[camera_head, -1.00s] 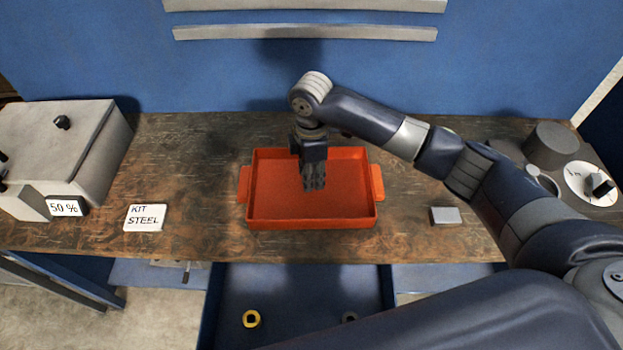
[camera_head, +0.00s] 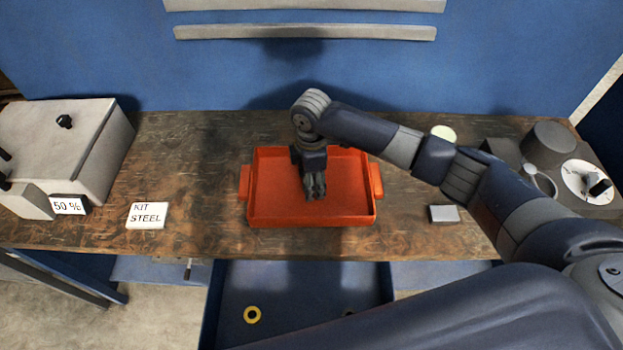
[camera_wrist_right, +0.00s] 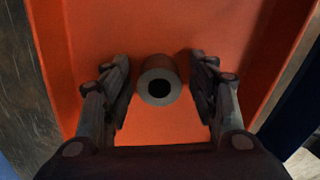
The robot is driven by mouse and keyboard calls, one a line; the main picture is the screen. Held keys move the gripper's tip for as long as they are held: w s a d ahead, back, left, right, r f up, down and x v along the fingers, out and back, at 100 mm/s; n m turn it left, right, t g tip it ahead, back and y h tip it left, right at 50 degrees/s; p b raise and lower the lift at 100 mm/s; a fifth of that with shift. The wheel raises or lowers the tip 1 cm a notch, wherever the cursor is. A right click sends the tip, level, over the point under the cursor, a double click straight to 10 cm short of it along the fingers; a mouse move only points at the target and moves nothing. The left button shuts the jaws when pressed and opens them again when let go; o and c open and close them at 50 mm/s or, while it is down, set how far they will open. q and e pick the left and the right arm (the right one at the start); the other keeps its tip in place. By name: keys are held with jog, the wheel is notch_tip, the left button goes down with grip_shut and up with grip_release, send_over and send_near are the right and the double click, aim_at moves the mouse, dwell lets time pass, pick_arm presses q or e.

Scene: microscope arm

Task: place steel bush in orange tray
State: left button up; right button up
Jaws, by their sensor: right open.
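The orange tray (camera_head: 345,209) lies on the wooden bench in the head view, and its orange floor fills much of the right wrist view (camera_wrist_right: 230,25). My right gripper (camera_head: 314,193) is low over the middle of the tray. In the right wrist view the steel bush (camera_wrist_right: 159,82), a grey cylinder with a dark round hole, stands between the open fingers of the right gripper (camera_wrist_right: 160,92). Gaps show on both sides of it, so the fingers do not hold it. The bush is hidden by the gripper in the head view. My left gripper is not in view.
A sign reading "KIT STEEL" (camera_head: 147,215) stands left of the tray. A grey box (camera_head: 65,145) is at far left, a device with a dial (camera_head: 587,183) at far right. A small grey block (camera_head: 444,214) lies right.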

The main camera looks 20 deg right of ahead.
jog(key=shift+r, duration=0.1)
notch_tip(320, 180, up, 12)
jog(key=b, duration=0.1)
jog(key=shift+b, duration=0.4)
